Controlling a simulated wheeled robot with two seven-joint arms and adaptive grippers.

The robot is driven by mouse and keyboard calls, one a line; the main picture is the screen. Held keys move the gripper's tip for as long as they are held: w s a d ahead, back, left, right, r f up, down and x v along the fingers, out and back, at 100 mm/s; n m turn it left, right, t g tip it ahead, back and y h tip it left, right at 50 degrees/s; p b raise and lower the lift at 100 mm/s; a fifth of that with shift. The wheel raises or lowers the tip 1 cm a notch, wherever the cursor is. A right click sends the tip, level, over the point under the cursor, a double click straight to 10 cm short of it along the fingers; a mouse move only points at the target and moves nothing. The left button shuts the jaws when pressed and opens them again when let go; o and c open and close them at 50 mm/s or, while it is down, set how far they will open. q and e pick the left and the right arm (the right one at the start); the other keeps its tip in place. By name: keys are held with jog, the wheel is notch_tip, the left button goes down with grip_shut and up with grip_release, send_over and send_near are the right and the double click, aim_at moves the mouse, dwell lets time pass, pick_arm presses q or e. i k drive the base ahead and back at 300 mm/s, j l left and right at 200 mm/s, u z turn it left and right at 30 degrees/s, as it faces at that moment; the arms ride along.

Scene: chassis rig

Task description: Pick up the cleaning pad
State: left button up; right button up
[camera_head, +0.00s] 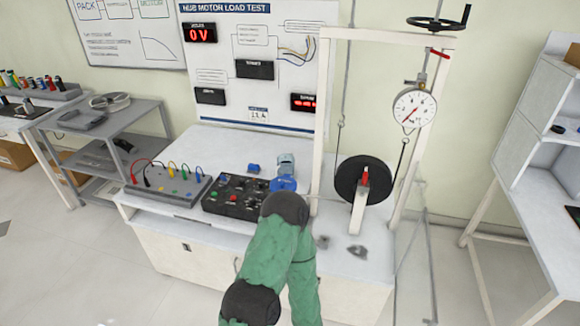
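A small blue item (253,168), possibly the cleaning pad, lies on the white bench behind the black control box. It is too small to identify for certain. My green arm with black joints reaches up from the bottom, seemingly my left. At its end, a blue and pale grey-blue shape (285,170) shows just right of the blue item, with a small gap between them. The arm hides part of this end, and I cannot tell gripper from object there or see the fingers. My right gripper is not seen.
The white bench (180,234) carries a terminal box (170,184), a control box (236,197) and a white frame with a black wheel (362,180) and dial gauge (413,107). Dark smudges (357,250) mark the bench right of my arm. A panel (255,100) stands behind.

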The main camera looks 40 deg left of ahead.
aim_at(253, 169)
jog(key=k+j+z, duration=0.2)
jog(key=j, duration=0.2)
jog(key=j+z, duration=0.2)
jog(key=j, duration=0.2)
jog(key=k+j+z, duration=0.15)
jog(key=j, duration=0.25)
jog(key=k+j+z, duration=0.2)
jog(key=j, duration=0.15)
jog(key=k+j+z, duration=0.2)
jog(key=j, duration=0.15)
jog(key=i, duration=0.05)
